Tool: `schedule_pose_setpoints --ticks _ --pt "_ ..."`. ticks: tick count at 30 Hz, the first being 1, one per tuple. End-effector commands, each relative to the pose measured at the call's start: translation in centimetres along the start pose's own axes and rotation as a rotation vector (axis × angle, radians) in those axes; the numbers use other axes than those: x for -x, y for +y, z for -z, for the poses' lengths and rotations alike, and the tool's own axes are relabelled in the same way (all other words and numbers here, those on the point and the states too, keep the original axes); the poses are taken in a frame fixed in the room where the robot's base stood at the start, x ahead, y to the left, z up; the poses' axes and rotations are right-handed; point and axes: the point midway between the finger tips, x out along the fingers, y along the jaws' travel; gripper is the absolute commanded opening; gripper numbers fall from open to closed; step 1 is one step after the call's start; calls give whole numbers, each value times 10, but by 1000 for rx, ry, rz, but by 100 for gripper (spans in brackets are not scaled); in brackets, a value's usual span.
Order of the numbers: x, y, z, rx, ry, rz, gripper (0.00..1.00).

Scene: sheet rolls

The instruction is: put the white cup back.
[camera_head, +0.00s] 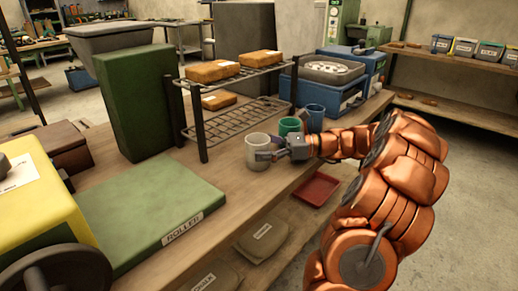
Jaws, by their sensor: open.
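The white cup (257,151) stands upright on the wooden workbench, near its front edge. My gripper (268,155) is at the right side of the white cup, with its fingers at the cup's wall. The jaws are open; whether a finger touches the cup I cannot tell. A green cup (289,126) stands just behind the gripper, and a blue cup (314,117) stands to the right of it. My gripper hides the lower part of the green cup.
A wire rack (245,112) with brown packages stands behind the cups. A red tray (317,189) sits on the lower shelf. Blue boxes (335,98) stand at the back right.

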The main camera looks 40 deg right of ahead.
Motion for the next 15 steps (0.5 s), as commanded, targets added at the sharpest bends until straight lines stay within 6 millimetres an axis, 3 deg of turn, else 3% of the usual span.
schedule_pose_setpoints --ticks 15 --pt "94 -1 0 -2 1 5 77"
